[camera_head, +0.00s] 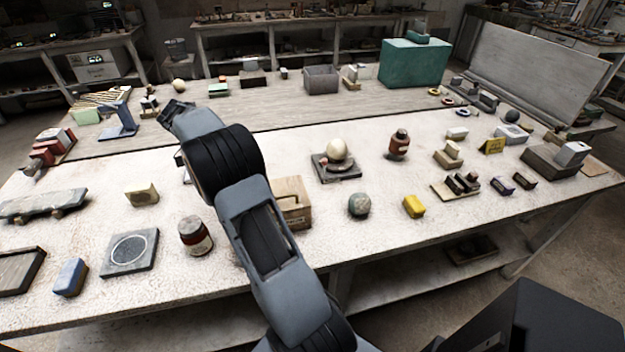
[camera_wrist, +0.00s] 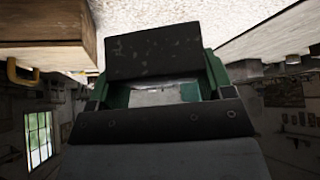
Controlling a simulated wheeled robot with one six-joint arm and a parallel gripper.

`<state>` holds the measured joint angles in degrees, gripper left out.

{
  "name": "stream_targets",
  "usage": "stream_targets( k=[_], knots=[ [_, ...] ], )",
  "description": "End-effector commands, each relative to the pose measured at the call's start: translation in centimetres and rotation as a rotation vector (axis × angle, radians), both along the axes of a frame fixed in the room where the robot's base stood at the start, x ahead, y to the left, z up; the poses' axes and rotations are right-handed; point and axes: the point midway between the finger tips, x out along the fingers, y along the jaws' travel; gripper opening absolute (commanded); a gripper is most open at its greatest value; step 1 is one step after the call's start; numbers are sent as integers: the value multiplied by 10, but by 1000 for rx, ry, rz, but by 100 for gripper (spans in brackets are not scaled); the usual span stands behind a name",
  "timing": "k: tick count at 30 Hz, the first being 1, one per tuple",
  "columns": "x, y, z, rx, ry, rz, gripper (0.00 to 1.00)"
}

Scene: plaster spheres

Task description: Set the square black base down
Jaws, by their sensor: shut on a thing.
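The square black base (camera_wrist: 153,52) is in my gripper (camera_wrist: 158,88) in the wrist view, a dark slab with pale specks. The green fingers stand at its left and right sides and are shut on it. Pale tabletop shows beyond the base; I cannot tell how high the base is above it. In the head view my arm crosses the left middle of the near table, and I cannot make out the gripper or the held base clearly behind it.
On the near table (camera_head: 330,232) stand a wooden box (camera_head: 293,203), a dark stand with a pale sphere (camera_head: 337,150), a brown jar (camera_head: 194,236) and a grey plate with a ring (camera_head: 130,252). A greenish ball (camera_head: 359,204) lies right of the box. Some tabletop between them is bare.

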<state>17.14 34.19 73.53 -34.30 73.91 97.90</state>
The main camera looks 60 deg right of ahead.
Motion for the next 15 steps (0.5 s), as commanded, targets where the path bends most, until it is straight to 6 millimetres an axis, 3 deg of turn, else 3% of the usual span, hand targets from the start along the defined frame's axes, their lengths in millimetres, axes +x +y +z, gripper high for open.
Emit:
stream_targets(
  k=[5, 15],
  knots=[
    [-11, -17, -5, 0, 0, -51, 34],
    [-60, -73, -38, 1, 1, -51, 34]
  ],
)
